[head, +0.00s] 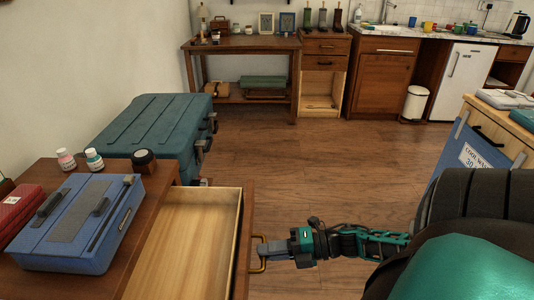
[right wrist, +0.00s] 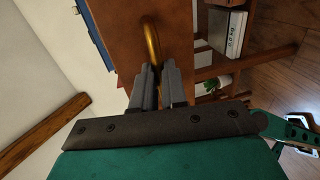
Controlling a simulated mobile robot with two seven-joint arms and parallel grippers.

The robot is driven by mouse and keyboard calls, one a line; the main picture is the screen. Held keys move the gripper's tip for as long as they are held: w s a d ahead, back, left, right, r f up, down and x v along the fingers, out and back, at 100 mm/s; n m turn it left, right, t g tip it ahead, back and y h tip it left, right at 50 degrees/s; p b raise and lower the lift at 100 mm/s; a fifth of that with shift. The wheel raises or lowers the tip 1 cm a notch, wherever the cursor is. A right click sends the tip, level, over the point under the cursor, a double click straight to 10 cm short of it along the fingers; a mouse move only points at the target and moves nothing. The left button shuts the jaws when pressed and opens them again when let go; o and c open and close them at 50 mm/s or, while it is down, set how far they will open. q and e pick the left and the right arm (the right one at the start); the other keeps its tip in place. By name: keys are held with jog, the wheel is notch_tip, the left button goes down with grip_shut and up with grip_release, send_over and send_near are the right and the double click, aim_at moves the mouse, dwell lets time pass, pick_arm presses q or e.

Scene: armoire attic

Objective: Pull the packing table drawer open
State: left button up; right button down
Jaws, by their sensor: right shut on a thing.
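The packing table (head: 62,181) is a brown wooden table at the lower left of the head view. Its drawer (head: 196,222) stands open and shows a bare, pale wooden inside. A brass handle (head: 258,254) sits on the drawer front. My right gripper (head: 274,249) is at the handle and shut on it. In the right wrist view, the fingers (right wrist: 161,72) close around the lower part of the curved brass handle (right wrist: 152,42). My left gripper is not in view.
A blue toolbox (head: 75,222), small bottles (head: 94,159) and a red box (head: 18,212) are on the table. A teal case (head: 150,125) stands behind it. A counter with a blue panel (head: 470,150) is at the right. The wooden floor (head: 310,160) between is clear.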

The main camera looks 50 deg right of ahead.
jog(key=c, duration=1.3)
grip_release()
jog(key=shift+o, duration=0.7)
jog(key=p+v, duration=0.2)
jog(key=v, duration=1.1)
